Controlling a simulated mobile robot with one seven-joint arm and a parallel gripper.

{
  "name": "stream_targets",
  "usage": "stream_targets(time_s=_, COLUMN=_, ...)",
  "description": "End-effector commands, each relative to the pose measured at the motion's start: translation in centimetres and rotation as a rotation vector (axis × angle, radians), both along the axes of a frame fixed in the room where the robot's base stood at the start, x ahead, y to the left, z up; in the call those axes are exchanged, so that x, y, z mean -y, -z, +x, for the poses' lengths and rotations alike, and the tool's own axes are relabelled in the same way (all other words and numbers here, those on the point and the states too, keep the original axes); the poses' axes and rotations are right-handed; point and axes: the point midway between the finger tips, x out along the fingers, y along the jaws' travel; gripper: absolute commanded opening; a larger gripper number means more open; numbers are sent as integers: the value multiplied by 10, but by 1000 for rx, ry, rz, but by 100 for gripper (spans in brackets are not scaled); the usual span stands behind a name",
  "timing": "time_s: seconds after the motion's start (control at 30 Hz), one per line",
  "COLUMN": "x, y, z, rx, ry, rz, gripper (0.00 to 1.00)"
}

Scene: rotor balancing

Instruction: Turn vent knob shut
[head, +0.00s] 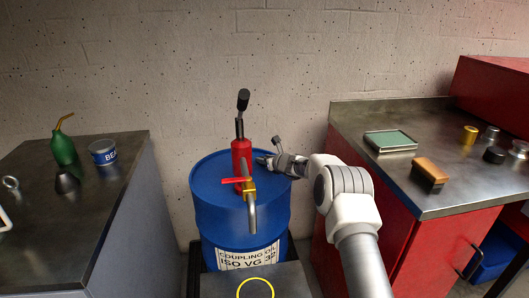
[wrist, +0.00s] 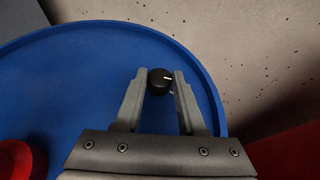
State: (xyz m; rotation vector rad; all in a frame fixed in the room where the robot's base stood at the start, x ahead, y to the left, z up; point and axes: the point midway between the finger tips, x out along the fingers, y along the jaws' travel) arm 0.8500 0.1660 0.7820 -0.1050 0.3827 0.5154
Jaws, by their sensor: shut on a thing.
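The vent knob (wrist: 159,81) is a small black round knob with a white mark on its top, near the rim of the blue drum (head: 212,205). In the wrist view my gripper (wrist: 162,80) is shut on the knob, with one finger on each side of it. In the head view my gripper (head: 264,160) reaches over the right side of the drum top from the right, and the knob is hidden there or too small to make out. The drum top also shows in the wrist view (wrist: 85,95).
A red hand pump (head: 241,152) with a red lever, brass valve and spout stands on the drum, left of my gripper. A yellow ring (head: 255,284) marks a dark surface in front. Steel-topped benches stand left (head: 110,190) and right (head: 465,185). A concrete wall is behind.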

Motion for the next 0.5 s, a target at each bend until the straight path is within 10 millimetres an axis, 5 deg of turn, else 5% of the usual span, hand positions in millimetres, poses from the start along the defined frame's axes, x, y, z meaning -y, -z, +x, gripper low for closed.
stream_targets(time_s=0.5, x=2, y=-3, z=4, rx=18, ry=-216, rz=11, gripper=0)
